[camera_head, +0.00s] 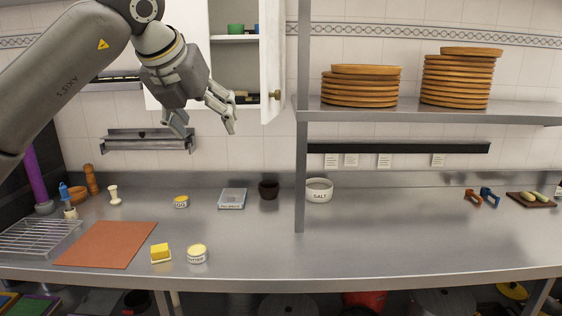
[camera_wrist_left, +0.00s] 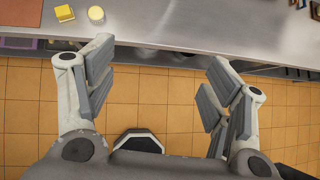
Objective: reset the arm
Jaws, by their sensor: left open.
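My left arm comes in from the upper left in the head view, and my left gripper (camera_head: 204,124) is raised above the counter, in front of the wall and the open cabinet. It is open and holds nothing. In the left wrist view the two fingers of the left gripper (camera_wrist_left: 156,90) stand wide apart, with the counter's front edge and the orange tiled floor behind them. My right gripper is in neither view.
The steel counter (camera_head: 350,240) has clear room at its middle and right. A wire rack (camera_head: 40,237), a brown mat (camera_head: 108,244), a yellow block (camera_head: 160,252) and a round tub (camera_head: 197,254) stand front left. A post (camera_head: 302,150) carries a shelf (camera_head: 410,108) with stacked wooden boards. The cabinet door (camera_head: 273,60) is open.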

